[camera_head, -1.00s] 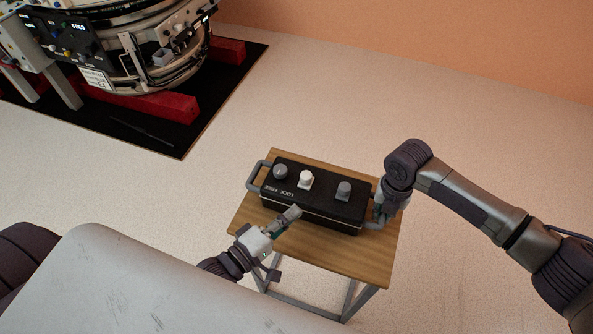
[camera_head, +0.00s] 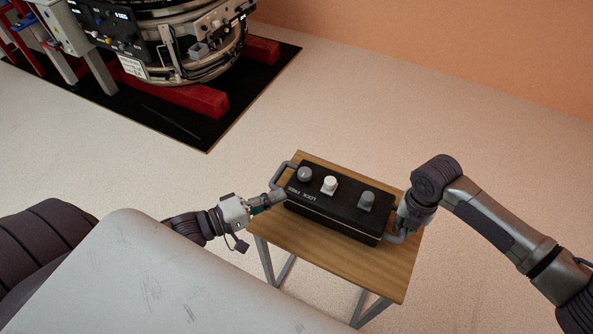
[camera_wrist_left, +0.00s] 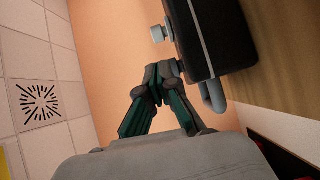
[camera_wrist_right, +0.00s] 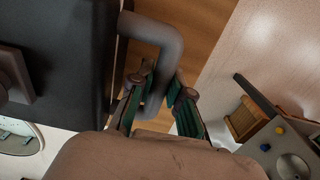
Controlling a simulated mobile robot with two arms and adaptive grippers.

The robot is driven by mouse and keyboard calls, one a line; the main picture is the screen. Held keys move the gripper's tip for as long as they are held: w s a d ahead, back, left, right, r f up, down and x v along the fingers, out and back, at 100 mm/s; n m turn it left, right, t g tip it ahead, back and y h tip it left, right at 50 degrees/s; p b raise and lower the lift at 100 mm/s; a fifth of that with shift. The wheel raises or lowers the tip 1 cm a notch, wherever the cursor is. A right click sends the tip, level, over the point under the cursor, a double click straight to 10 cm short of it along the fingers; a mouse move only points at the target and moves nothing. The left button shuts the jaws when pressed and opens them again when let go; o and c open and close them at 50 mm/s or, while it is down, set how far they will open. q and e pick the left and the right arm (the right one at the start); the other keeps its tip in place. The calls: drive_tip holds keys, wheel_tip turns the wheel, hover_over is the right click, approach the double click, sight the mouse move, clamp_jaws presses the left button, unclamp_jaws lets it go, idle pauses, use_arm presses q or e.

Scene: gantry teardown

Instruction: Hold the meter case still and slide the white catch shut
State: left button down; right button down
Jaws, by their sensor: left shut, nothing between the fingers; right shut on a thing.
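The meter case (camera_head: 335,212) is a long black box lying on a small wooden table. The white catch (camera_head: 329,184) stands on its top between two grey knobs, with "LOCK" and "FREE" printed towards the front left. My right gripper (camera_head: 399,229) is shut on the case's right grey handle (camera_wrist_right: 160,35), with a finger on each side of the bar in the right wrist view. My left gripper (camera_head: 279,196) is shut and empty beside the case's left front corner, near the left handle (camera_head: 281,177). Whether it touches the case is unclear. In the left wrist view its fingertips (camera_wrist_left: 160,78) are together.
The wooden table (camera_head: 380,268) has bare surface in front of the case. A large round machine (camera_head: 195,55) with red beams stands on a black mat at the back left. Open pale floor lies around the table.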

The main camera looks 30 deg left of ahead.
sight(326, 185)
use_arm(q)
drive_tip(key=x, duration=0.9)
drive_tip(key=shift+w+d, duration=0.1)
drive_tip(key=shift+w, duration=0.05)
drive_tip(key=shift+d, duration=1.4)
drive_tip(key=v, duration=1)
